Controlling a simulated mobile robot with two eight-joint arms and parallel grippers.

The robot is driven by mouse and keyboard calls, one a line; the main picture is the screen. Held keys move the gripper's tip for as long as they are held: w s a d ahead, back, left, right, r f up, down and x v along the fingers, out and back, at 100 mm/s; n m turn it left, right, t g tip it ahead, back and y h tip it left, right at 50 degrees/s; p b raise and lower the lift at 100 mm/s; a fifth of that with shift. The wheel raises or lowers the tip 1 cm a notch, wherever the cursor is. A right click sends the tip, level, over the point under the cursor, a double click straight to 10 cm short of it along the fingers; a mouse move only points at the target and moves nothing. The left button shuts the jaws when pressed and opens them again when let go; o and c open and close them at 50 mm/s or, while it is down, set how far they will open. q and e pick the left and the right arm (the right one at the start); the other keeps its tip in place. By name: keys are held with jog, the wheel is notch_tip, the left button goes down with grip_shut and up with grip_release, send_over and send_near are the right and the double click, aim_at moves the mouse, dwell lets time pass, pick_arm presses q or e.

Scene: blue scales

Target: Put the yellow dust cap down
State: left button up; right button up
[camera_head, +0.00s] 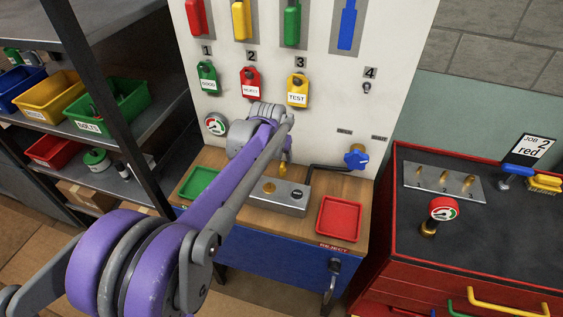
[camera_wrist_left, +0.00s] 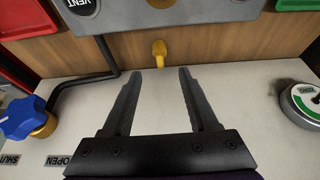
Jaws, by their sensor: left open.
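A small yellow piece, which looks like the dust cap (camera_wrist_left: 159,51), is at the back of the wooden bench top, behind the grey metal block; it also shows in the head view (camera_head: 283,167). My left gripper (camera_wrist_left: 157,75) is open, with two dark fingers apart and nothing between them. The yellow piece lies just beyond the fingertips, roughly in line with the gap. In the head view my left arm hides most of the left gripper. My right gripper is in neither view.
The grey block (camera_head: 272,199) with a brass fitting stands on the bench between a green tray (camera_head: 199,183) and a red tray (camera_head: 338,219). A blue valve knob (camera_head: 356,158) and dark pipe are right of it. A round gauge (camera_head: 215,125) is on the white panel.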

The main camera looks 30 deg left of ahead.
pick_arm(q)
jog(key=s+d+r+m, duration=0.1)
jog(key=s+d+r, duration=0.1)
jog(key=s+d, duration=0.9)
jog(key=s+d+f+m, duration=0.1)
jog(key=s+f, duration=0.2)
jog(key=s, duration=0.4)
jog(key=s+d+f+t+h, duration=0.1)
jog(key=s+f, duration=0.3)
jog(key=s, duration=0.4)
jog(key=shift+d+m, duration=0.4)
jog(key=shift+d, duration=0.25)
jog(key=shift+w+r+p, duration=0.1)
jog(key=shift+r+p, duration=0.4)
jog(key=shift+r, duration=0.05)
